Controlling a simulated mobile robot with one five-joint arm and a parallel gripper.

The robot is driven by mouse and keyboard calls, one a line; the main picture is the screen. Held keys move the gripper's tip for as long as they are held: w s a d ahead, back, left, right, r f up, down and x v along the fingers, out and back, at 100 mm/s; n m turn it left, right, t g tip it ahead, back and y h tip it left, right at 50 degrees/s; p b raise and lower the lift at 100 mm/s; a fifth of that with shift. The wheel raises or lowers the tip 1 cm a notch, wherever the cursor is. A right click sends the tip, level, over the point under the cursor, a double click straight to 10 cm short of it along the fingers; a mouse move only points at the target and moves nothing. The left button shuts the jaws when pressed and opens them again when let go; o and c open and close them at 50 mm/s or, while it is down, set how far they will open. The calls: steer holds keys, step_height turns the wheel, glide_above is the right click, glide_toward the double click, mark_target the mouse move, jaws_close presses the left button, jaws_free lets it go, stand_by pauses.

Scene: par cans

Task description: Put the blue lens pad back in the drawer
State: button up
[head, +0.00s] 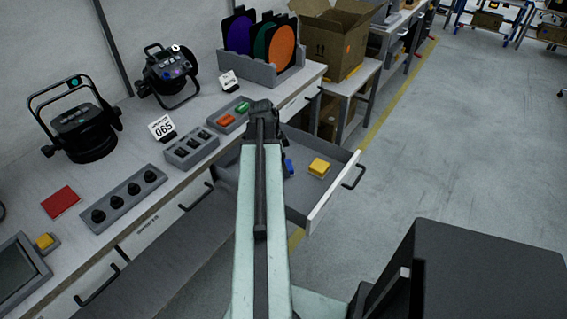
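The drawer (308,201) under the bench stands pulled open in the middle of the head view. A blue piece (289,167), which looks like the blue lens pad, shows just right of my arm, within the drawer's outline. My arm hides part of it, so I cannot tell its full shape. A yellow pad (319,167) lies in the drawer to the right of it. My gripper (262,108) is at the far end of my arm, over the bench edge behind the drawer. Its fingers are too small and dark to tell open from shut.
On the bench stand two par cans (84,133) (168,76), a rack of coloured filters (262,68), a tray with red and green pads (233,115), a knob panel (124,200) and a red pad (61,202). A cardboard box (336,45) stands behind. The floor (470,140) at right is clear.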

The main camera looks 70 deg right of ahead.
stand_by(0.3)
steer(key=p+v, duration=1.2)
steer(key=shift+r, duration=0.25)
steer(key=shift+s+f, duration=0.1)
steer(key=shift+s, duration=0.05)
